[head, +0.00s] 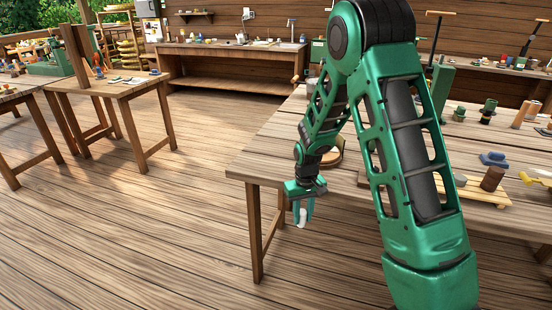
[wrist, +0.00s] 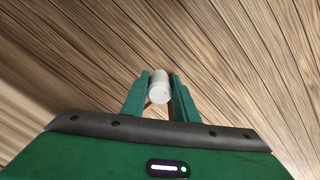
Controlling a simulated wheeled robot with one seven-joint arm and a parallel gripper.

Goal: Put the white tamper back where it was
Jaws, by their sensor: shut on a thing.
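The white tamper (wrist: 159,88) is held between the two green fingers of my gripper (wrist: 159,98) in the wrist view, with its round end facing the camera. In the head view my gripper (head: 302,206) hangs pointing down beside the left end of the work table, with the white tamper (head: 302,216) between its fingertips. Only the wooden floor shows behind the tamper in the wrist view. Its lower part is mostly hidden by the fingers.
The work table (head: 262,166) holds a round wooden-rimmed item partly hidden by my arm, a dark brown cylinder (head: 492,178), a blue item (head: 494,159) and a light board (head: 480,192). Another table (head: 128,88) stands at the left. The floor (head: 150,230) between is clear.

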